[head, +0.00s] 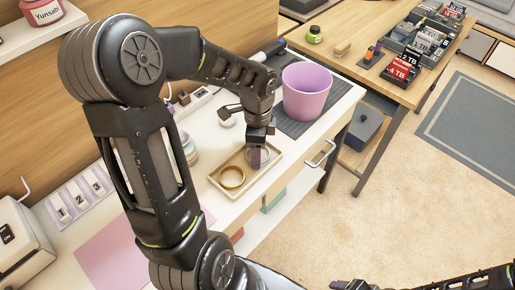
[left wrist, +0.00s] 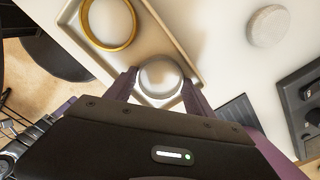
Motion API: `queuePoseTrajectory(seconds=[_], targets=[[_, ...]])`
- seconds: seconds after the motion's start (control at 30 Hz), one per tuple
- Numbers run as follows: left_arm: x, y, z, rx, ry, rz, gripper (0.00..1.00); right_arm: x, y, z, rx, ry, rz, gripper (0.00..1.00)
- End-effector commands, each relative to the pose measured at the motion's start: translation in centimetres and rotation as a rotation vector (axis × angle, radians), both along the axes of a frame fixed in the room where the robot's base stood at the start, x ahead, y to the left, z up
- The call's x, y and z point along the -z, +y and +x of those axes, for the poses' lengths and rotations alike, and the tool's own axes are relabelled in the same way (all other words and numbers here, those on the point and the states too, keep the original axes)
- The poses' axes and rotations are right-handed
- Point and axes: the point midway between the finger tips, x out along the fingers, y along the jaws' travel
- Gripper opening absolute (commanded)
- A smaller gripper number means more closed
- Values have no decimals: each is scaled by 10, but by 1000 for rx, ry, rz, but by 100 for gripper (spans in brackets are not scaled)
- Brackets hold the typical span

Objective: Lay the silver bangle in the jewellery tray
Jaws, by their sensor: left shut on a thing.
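The jewellery tray (head: 216,184) is a shallow beige rectangle on the white desk. A gold bangle (head: 232,177) lies in its near-left part and also shows in the left wrist view (left wrist: 133,38). My left gripper (head: 257,158) points down at the tray's far end, shut on the silver bangle (head: 264,155). In the left wrist view the silver bangle (left wrist: 160,76) shows as a pale round shape between the purple fingertips, over the tray's end. I cannot tell whether it touches the tray floor. My right gripper (head: 350,285) is cut off at the bottom edge.
A pink-purple bin (head: 306,91) stands on a dark mat just beyond the tray. A small round white-topped item (head: 226,118) and jars (head: 188,148) stand behind the tray. A pink sheet (head: 120,255) lies on the desk nearer me. The desk's front edge runs close to the tray.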

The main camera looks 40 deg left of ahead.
Motion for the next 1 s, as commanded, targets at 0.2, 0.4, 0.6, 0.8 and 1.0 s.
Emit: queuePoseTrajectory(seconds=[0.2, 0.4, 0.6, 0.8, 1.0], targets=[[2, 0, 0, 0, 0, 0, 71, 1, 0, 0, 0, 0, 0, 70], [1, 0, 0, 0, 0, 0, 71, 1, 0, 0, 0, 0, 0, 70], [-11, 0, 1, 0, -3, 2, 71, -2, 0, 0, 0, 0, 0, 70], [-45, 0, 1, 0, -5, 2, 71, -5, 0, 0, 0, 0, 0, 70], [-87, 0, 1, 0, -5, 2, 71, -9, 0, 0, 1, 0, 0, 70]])
